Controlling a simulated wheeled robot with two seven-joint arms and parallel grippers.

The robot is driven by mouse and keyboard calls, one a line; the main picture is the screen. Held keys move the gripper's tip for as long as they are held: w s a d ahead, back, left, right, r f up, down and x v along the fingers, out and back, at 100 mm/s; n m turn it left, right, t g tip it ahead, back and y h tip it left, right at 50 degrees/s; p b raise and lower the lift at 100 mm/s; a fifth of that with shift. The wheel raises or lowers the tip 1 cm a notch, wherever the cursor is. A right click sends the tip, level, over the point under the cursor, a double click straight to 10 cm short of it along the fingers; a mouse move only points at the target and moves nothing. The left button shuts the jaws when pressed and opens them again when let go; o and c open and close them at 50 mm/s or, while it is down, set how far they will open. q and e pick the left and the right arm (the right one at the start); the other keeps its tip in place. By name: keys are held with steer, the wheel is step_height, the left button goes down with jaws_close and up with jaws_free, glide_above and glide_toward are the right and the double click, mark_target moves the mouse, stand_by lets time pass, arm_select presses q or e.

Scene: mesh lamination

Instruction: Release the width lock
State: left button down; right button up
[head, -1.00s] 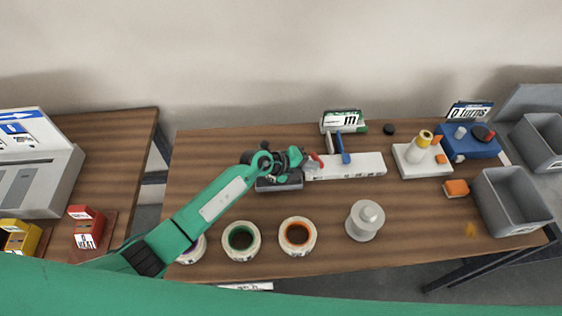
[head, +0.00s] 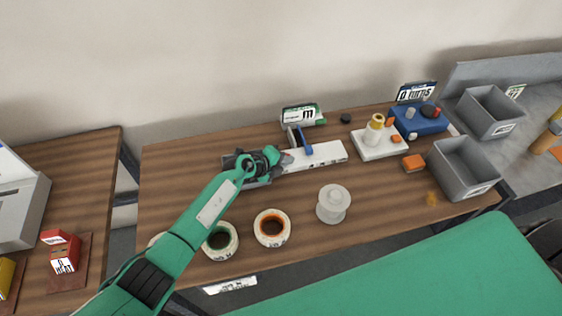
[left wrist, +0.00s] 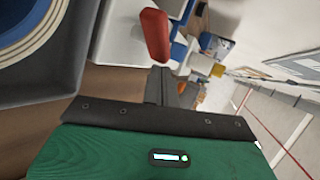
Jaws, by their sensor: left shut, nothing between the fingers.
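A small red lever, which looks like the width lock (head: 287,158), sits at the left end of a white ruled bar (head: 318,156) with a blue upright piece (head: 302,142). My left gripper (head: 276,157) is shut and empty, right beside the lever above a dark grey block (head: 256,182). In the left wrist view the red lever (left wrist: 155,36) stands just beyond my shut fingers (left wrist: 165,86). I cannot tell whether they touch it. My right gripper is not in view.
Rolls of tape (head: 272,228) and a pale spool (head: 333,204) stand in front. A white base with a yellow-topped post (head: 367,150), a blue device (head: 425,125) and grey bins (head: 462,178) are to the right. A green part of mine covers the lower right.

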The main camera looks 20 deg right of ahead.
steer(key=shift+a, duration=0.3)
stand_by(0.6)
arm_select(q)
steer(key=shift+a, duration=0.15)
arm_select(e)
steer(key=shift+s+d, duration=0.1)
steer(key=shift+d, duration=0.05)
